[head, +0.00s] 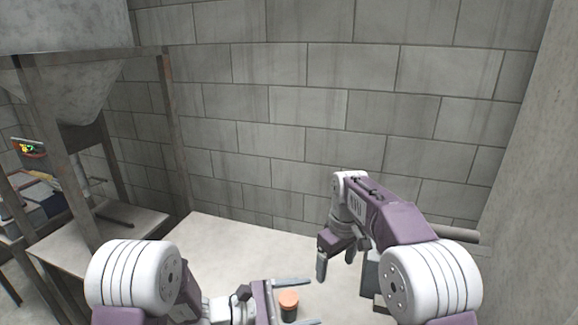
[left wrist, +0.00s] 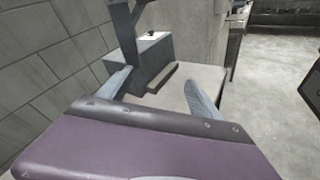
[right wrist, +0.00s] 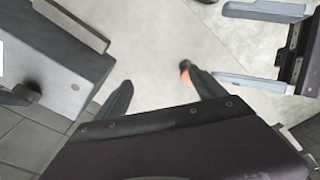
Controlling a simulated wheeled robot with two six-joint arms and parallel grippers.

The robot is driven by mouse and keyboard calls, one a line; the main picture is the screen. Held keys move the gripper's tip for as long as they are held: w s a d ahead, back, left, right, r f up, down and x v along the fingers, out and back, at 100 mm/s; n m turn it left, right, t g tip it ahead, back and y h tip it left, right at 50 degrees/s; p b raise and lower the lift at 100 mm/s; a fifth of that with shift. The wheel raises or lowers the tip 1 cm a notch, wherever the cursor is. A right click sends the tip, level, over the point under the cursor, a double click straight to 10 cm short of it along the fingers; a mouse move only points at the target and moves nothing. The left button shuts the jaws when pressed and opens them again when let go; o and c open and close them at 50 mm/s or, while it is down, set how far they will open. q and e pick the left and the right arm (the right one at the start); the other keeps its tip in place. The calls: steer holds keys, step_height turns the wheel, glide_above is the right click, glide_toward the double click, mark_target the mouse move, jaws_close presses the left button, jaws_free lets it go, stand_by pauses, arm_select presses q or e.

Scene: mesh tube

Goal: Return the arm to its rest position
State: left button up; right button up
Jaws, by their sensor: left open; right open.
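My left gripper (head: 297,302) is open, low in the head view, with its fingers pointing right. In the left wrist view its two fingers (left wrist: 160,95) are spread with nothing between them. My right gripper (head: 341,258) is open and points down, above and to the right of the left one. In the right wrist view its fingers (right wrist: 163,92) are apart and empty. A small dark cylinder with an orange top (head: 289,306) shows between the left fingers in the head view; contact cannot be told. Its orange top (right wrist: 185,72) shows beside one right finger in the right wrist view.
A pale table (head: 230,240) lies below, largely bare. A grey box-like device (left wrist: 147,62) stands on it, partly hidden behind my right arm in the head view. A metal frame with a hopper (head: 70,65) stands at left. A block wall (head: 310,110) closes the back.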

arm_select(q)
steer(key=s+a+f+m+g+y, duration=0.2)
steer(key=s+m+g+y, duration=0.4)
steer(key=s, duration=0.6)
steer(key=s+a+f+m+y, duration=0.4)
steer(key=s+a+m, duration=0.15)
steer(key=a, duration=0.45)
steer(key=w+a+f+m+t+y, duration=0.2)
steer(key=w+a+m+y, duration=0.2)
steer(key=a, duration=0.5)
steer(key=shift+w+a+f+m+y, duration=0.2)
steer(key=shift+f+m+y, duration=0.15)
steer(key=shift+m, duration=0.2)
arm_select(e)
steer(key=s+d+f+m, duration=0.2)
steer(key=s+f, duration=0.4)
steer(key=s, duration=0.4)
steer(key=s+d+f+m, duration=0.3)
steer(key=s+f+m, duration=0.2)
steer(key=s, duration=0.6)
steer(key=shift+s+d+f, duration=0.3)
steer(key=shift+f, duration=0.25)
arm_select(q)
steer(key=shift+s, duration=0.15)
arm_select(e)
steer(key=shift+s, duration=0.1)
